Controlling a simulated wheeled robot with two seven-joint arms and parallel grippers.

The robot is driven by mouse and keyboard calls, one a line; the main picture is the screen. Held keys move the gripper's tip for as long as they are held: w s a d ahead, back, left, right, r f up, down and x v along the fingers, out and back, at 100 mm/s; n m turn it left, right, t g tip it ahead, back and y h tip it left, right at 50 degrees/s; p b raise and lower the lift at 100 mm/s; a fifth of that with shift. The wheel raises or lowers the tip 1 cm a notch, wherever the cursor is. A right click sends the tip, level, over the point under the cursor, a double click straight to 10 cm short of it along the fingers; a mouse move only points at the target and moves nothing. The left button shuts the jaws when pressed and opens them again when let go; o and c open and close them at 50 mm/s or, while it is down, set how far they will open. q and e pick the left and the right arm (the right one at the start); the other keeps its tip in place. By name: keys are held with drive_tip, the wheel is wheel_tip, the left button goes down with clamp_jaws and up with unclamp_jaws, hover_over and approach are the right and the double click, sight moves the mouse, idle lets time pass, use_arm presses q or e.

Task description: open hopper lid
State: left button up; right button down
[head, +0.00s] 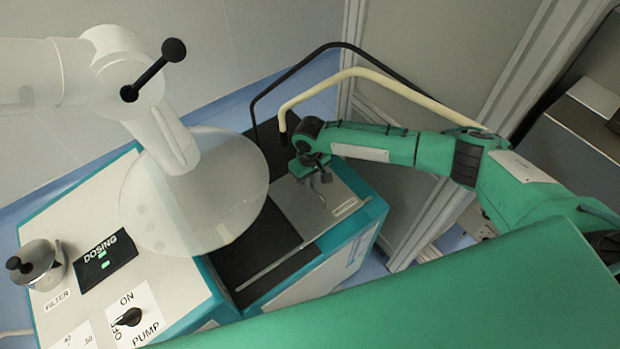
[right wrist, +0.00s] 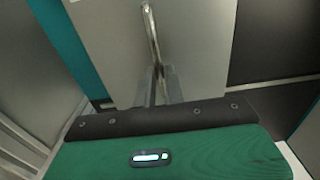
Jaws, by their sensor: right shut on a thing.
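The hopper lid looks to be the light grey panel (head: 287,212) on top of the teal-edged machine, beside a black surface. It seems to lie flat, but I cannot tell whether it is slightly raised. My right gripper (head: 319,188) is over the panel, near its labelled right side. In the right wrist view, the fingers (right wrist: 162,84) are shut on a thin metal handle (right wrist: 152,35) that runs along the grey panel (right wrist: 110,35). The gripper partly hides the handle in the head view. My left gripper is not in view.
A pale arm (head: 165,125) with a clear disc (head: 235,190) stands left of the panel. A control panel with a PUMP knob (head: 130,316) is at lower left. A frame post (head: 435,225) stands at right.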

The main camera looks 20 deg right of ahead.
drive_tip(key=p, duration=0.3)
hover_over(289, 205)
drive_tip(key=shift+d+r, duration=0.15)
drive_tip(key=shift+a, duration=0.35)
drive_tip(key=c, duration=1.5)
unclamp_jaws()
drive_tip(key=shift+d, duration=0.15)
